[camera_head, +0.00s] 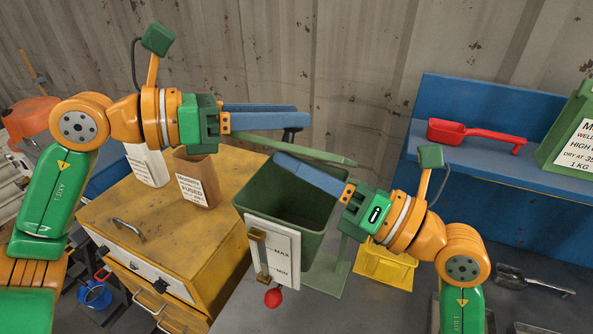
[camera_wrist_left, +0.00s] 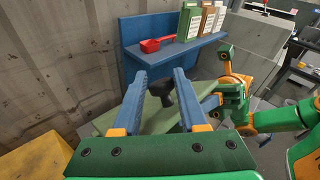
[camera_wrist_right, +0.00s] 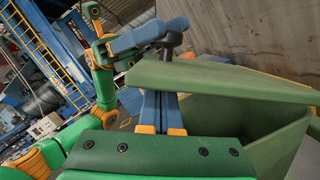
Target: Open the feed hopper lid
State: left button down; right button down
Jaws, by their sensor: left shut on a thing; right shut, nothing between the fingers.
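The feed hopper (camera_head: 330,190) is a green open-topped bin with a white MAX/MIN gauge plate on its front. Its green lid (camera_head: 315,153) is raised above the back of the bin, so the inside shows. A dark knob (camera_wrist_left: 163,88) stands on the lid. My left gripper (camera_head: 303,121) is shut on this knob; the knob also shows in the right wrist view (camera_wrist_right: 171,42). My right gripper (camera_head: 278,158) is shut and empty over the opening. In the right wrist view its fingers (camera_wrist_right: 161,98) reach beneath the lid, and a dark gap shows between lid and bin.
A red scoop (camera_head: 470,134) and a green container (camera_head: 570,145) stand on a blue shelf (camera_head: 480,90) at right. A yellow cabinet (camera_head: 120,215) with a brown box (camera_head: 196,180) is at left. A yellow bin (camera_head: 385,268) sits beside the hopper. A corrugated wall is behind.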

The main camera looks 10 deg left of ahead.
pick_arm(q)
jog(key=shift+s+d+f, duration=0.15)
jog(key=shift+f, duration=0.1)
pick_arm(e)
jog(key=shift+w+d+r+t, duration=0.3)
jog(key=shift+r, duration=0.05)
pick_arm(q)
jog(key=c, duration=0.7)
grip_release()
pick_arm(e)
jog(key=shift+a, duration=0.1)
pick_arm(q)
jog(key=shift+o, duration=1.1)
pick_arm(e)
jog(key=shift+s, duration=0.1)
pick_arm(q)
jog(key=shift+a+r, duration=0.1)
jog(key=shift+a, duration=0.15)
pick_arm(e)
jog(key=shift+f, duration=0.1)
